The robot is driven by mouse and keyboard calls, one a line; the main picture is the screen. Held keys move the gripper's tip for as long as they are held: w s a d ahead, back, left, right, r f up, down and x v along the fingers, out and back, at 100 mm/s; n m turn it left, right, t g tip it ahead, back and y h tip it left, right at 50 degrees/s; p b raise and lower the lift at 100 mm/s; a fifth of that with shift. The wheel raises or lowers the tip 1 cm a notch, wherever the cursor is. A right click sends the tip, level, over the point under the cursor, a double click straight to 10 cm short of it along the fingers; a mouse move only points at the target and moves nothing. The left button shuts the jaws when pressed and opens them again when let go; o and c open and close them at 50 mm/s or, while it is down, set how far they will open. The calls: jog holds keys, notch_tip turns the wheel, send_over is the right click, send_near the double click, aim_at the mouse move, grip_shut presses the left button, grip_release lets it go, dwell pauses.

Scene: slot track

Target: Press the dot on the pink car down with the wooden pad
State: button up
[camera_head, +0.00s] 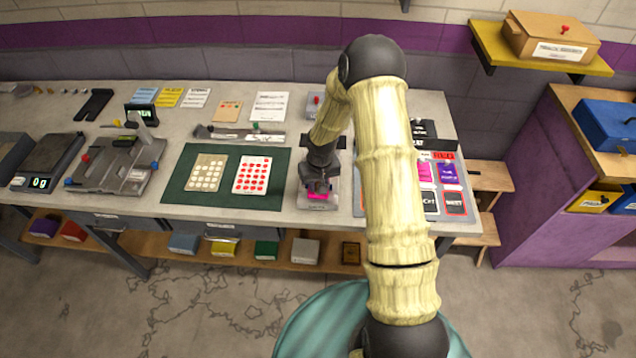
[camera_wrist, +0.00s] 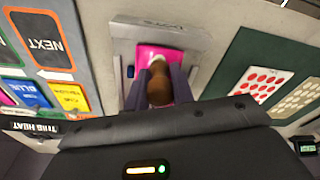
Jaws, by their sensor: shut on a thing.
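The pink car (camera_wrist: 158,53) shows as a bright pink block in the wrist view, on a grey labelled plate (camera_wrist: 122,46). In the head view a strip of the pink car (camera_head: 317,196) shows below my gripper (camera_head: 317,186). In the wrist view my gripper (camera_wrist: 160,88) is shut on the brown, rounded wooden pad (camera_wrist: 159,92). The pad is in front of the near part of the car; I cannot tell whether they touch. The dot on the car is not visible.
A dark green mat (camera_head: 222,197) with two dotted cards lies left of the car. A board of coloured word cards (camera_head: 462,177) lies to the right, partly behind my arm. A grey metal fixture (camera_head: 115,165) and a scale (camera_head: 45,163) stand farther left.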

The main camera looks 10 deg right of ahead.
jog(key=shift+s+f+b, duration=0.1)
jog(key=shift+f+b, duration=0.3)
dwell(2.2)
jog(key=shift+r, duration=0.1)
jog(key=shift+r+p, duration=2.5)
jog(key=shift+r, duration=1)
jog(key=shift+f, duration=0.1)
